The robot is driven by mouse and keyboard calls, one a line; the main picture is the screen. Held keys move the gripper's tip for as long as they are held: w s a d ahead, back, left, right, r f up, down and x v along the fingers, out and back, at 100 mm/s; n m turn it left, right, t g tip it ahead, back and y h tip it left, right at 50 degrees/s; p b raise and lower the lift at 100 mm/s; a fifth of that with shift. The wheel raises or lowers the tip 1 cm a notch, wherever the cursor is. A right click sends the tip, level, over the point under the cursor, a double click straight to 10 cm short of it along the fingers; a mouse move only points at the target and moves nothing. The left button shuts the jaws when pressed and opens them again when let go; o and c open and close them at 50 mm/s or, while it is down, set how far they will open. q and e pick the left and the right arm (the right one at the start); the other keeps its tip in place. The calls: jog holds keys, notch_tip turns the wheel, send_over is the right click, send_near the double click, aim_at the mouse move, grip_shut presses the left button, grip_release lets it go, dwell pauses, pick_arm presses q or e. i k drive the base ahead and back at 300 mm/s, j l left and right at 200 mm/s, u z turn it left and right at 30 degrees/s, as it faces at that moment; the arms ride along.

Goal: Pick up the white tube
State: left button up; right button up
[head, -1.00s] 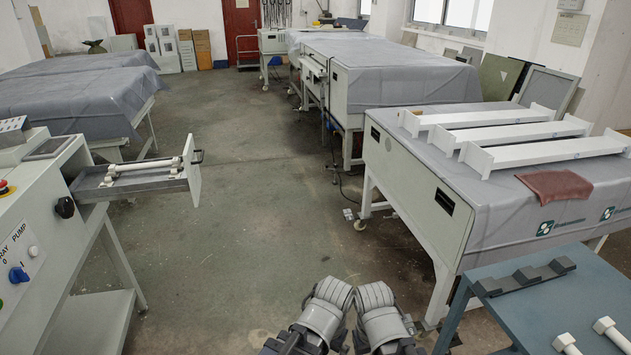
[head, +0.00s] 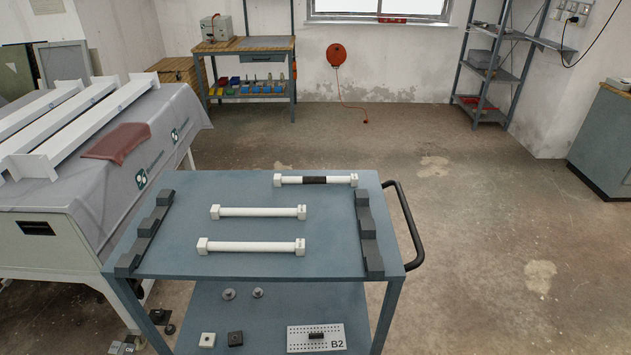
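Three white tubes with square end caps lie crosswise on the blue-grey cart top (head: 220,184). The nearest is a plain white tube (head: 250,247), and another plain white tube (head: 257,212) lies behind it. The farthest tube (head: 343,180) has a black band around its middle and lies further right, near the back edge. Dark notched racks stand at the left (head: 148,230) and right (head: 368,232) of the cart top. The plain tubes lie between the racks; the banded one's right end is by the right rack. Neither of my grippers shows.
The cart has a black handle (head: 412,225) on its right and a lower shelf (head: 260,304) with small parts and a plate marked B2 (head: 316,337). A covered table (head: 70,215) with white beams stands close at left. The floor to the right is clear.

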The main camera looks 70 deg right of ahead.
aim_at(204, 246)
jog(key=z, duration=0.45)
jog(key=l+z, duration=0.15)
jog(key=z, duration=0.25)
jog(key=l+z, duration=0.1)
jog(key=z, duration=0.8)
jog(key=l+z, duration=0.15)
jog(key=z, duration=0.3)
